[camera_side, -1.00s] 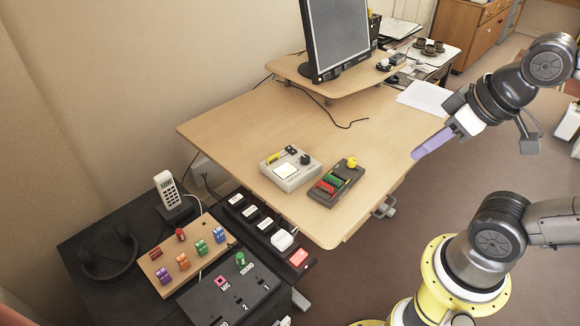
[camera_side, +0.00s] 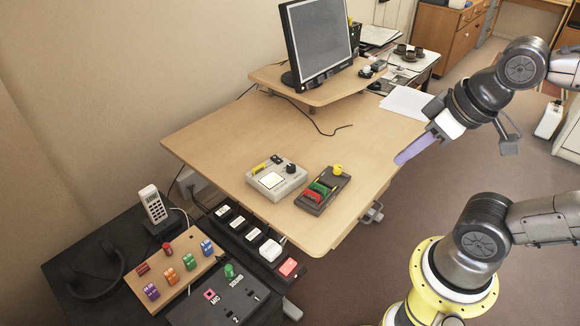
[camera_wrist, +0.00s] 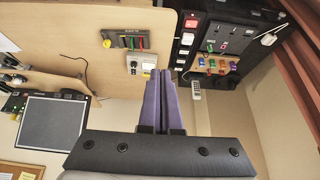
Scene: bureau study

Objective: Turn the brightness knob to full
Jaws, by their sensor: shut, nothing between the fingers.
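A grey box (camera_side: 262,188) on the desk has a pale lit panel (camera_side: 270,180), a yellow switch and a black knob (camera_side: 291,168). No brightness label is readable, and I cannot tell the knob's setting. The box also shows in the wrist view (camera_wrist: 133,71), ahead of and left of my fingertips. Beside it is a dark box (camera_side: 309,205) with red and green switches and a yellow knob (camera_side: 338,169). My gripper (camera_side: 399,160) has long purple fingers, shut and empty. It hangs near the desk's right edge, apart from both boxes. The wrist view shows the fingers together (camera_wrist: 160,74).
A monitor (camera_side: 321,40) stands on a raised shelf at the back. A low black cabinet at lower left holds a wooden panel (camera_side: 176,258) with coloured switches, a SOUND panel with a green knob (camera_side: 229,271), and a phone (camera_side: 153,204). The desk's middle (camera_side: 230,130) is clear.

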